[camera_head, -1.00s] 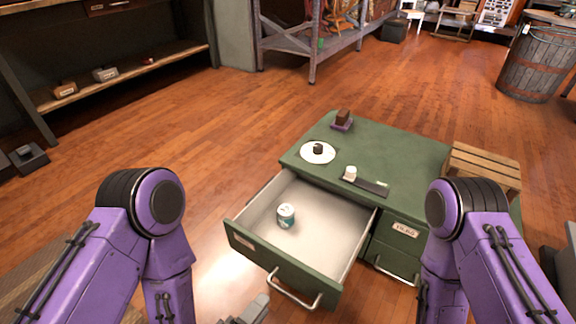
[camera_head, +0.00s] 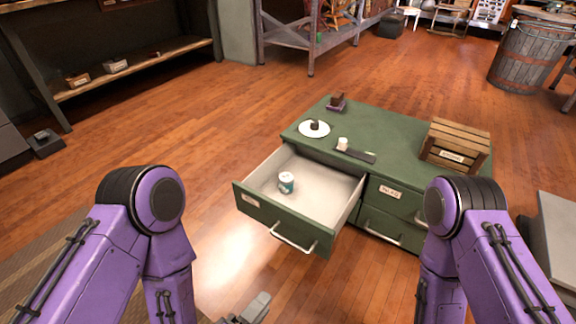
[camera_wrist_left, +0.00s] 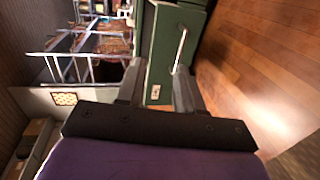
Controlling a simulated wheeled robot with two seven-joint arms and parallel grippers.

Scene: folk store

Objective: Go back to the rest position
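My left gripper (camera_head: 252,308) shows at the bottom of the head view, in front of the desk and apart from it. In the left wrist view its two fingers (camera_wrist_left: 157,84) stand apart with nothing between them, so it is open. Beyond them is the green drawer front with its metal handle (camera_wrist_left: 180,46). My right forearm shows at the right of the head view, but its gripper is out of view. The green desk (camera_head: 400,130) has its upper left drawer (camera_head: 285,226) pulled open. A teal and white can (camera_head: 286,183) stands inside the drawer.
On the desk top are a white plate (camera_head: 304,133) with a dark item, a small dark block (camera_head: 338,100), a white cup (camera_head: 342,144) on a dark strip, and a wooden crate (camera_head: 458,142). A barrel (camera_head: 522,62) stands back right. The floor left of the desk is clear.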

